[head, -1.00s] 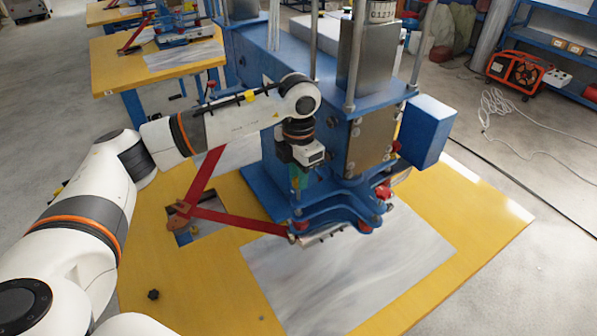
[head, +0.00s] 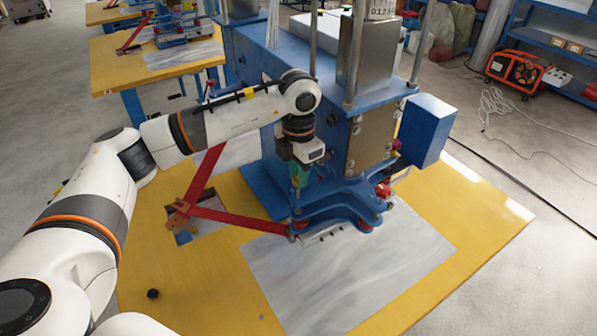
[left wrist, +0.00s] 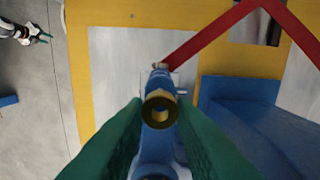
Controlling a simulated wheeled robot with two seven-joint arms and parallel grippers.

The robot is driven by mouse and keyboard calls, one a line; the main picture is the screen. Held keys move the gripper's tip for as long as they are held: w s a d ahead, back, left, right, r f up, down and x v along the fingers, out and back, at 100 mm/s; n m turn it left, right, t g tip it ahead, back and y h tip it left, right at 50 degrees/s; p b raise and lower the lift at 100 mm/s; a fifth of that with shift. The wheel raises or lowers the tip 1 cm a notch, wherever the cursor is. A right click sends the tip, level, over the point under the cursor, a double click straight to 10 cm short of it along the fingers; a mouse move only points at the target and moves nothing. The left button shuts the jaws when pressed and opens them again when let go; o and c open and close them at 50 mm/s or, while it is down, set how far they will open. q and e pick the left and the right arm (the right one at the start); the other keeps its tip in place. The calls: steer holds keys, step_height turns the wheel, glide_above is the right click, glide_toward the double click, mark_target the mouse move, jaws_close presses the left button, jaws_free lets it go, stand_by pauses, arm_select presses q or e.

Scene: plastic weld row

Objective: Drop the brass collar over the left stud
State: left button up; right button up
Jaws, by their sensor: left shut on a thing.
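My left gripper (head: 299,181) is at the front left of the blue welding press, just above its lower blue arms. In the left wrist view its green fingers (left wrist: 160,118) are shut on the brass collar (left wrist: 160,97), a short ring with an open hole facing the camera. The collar is over the blue lower arm (left wrist: 158,78); I cannot tell the height between them. In the head view the collar is hidden by the gripper. The left stud cannot be made out in either view; the collar and fingers may cover it.
The blue press (head: 268,85) stands close behind the gripper. A red hinged linkage (head: 240,217) runs left of it across the yellow table (head: 235,283). A grey sheet (head: 345,275) lies clear in front. A dark knob (head: 153,294) lies at the front left.

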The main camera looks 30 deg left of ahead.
stand_by(0.4)
arm_select(q)
steer(key=shift+f+b, duration=0.85)
steer(key=shift+f, duration=0.2)
stand_by(0.5)
steer(key=shift+f+b, duration=0.8)
steer(key=shift+b, duration=0.05)
stand_by(0.7)
steer(key=shift+f+b, duration=0.45)
steer(key=shift+b, duration=0.15)
stand_by(0.3)
